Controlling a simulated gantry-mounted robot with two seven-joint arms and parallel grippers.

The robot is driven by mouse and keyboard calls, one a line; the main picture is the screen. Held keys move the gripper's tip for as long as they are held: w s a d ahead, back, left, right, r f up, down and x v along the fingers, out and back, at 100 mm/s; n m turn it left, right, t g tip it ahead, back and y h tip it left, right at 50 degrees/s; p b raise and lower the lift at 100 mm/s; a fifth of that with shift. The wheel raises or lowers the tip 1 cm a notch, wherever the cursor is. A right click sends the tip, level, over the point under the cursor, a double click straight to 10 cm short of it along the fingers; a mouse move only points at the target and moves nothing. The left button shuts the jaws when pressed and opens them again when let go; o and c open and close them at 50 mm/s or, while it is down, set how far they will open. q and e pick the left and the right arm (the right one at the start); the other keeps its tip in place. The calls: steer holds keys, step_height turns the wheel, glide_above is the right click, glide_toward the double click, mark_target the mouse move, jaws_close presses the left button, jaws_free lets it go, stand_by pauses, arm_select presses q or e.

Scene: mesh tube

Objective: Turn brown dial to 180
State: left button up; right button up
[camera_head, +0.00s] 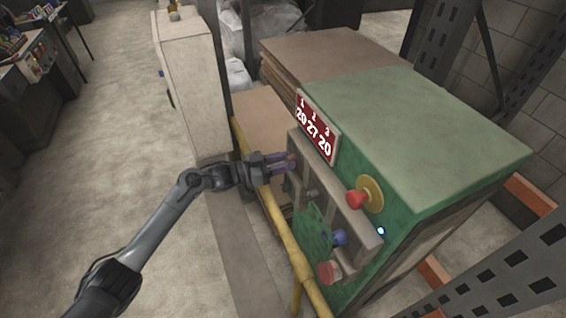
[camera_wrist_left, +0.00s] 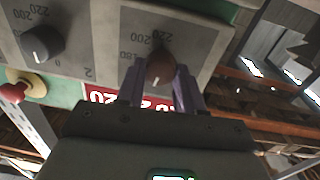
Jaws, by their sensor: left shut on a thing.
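The brown dial (camera_wrist_left: 161,66) sits on a grey panel in the left wrist view, with scale numbers including 220, 200 and 180 printed around it. Its white mark is hard to read. My left gripper (camera_wrist_left: 161,84) has its two purple fingers on either side of the dial and is shut on it. In the head view the left gripper (camera_head: 289,160) reaches the upper left end of the panel (camera_head: 335,205), and the dial is mostly hidden by the fingers. The red display (camera_head: 317,127) reads 20, 27, 20 under 1, 2, 3. My right gripper is not in view.
A dark dial (camera_wrist_left: 41,43) is beside the brown one. A red knob on a yellow base (camera_head: 357,198), a blue knob (camera_head: 340,237) and a red button (camera_head: 327,271) are on the green machine (camera_head: 430,125). A yellow rail (camera_head: 283,232) runs in front.

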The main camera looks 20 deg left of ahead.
arm_select(q)
steer(key=shift+s+d+m+y+b, duration=0.1)
steer(key=shift+m+y+b, duration=0.3)
steer(key=shift+m+b, duration=5)
steer(key=m+p, duration=0.4)
steer(key=o, duration=1)
steer(key=shift+o, duration=0.2)
steer(key=v, duration=1.1)
steer(key=shift+p, duration=0.4)
steer(key=shift+s+d+f, duration=0.1)
steer(key=shift+d, duration=0.1)
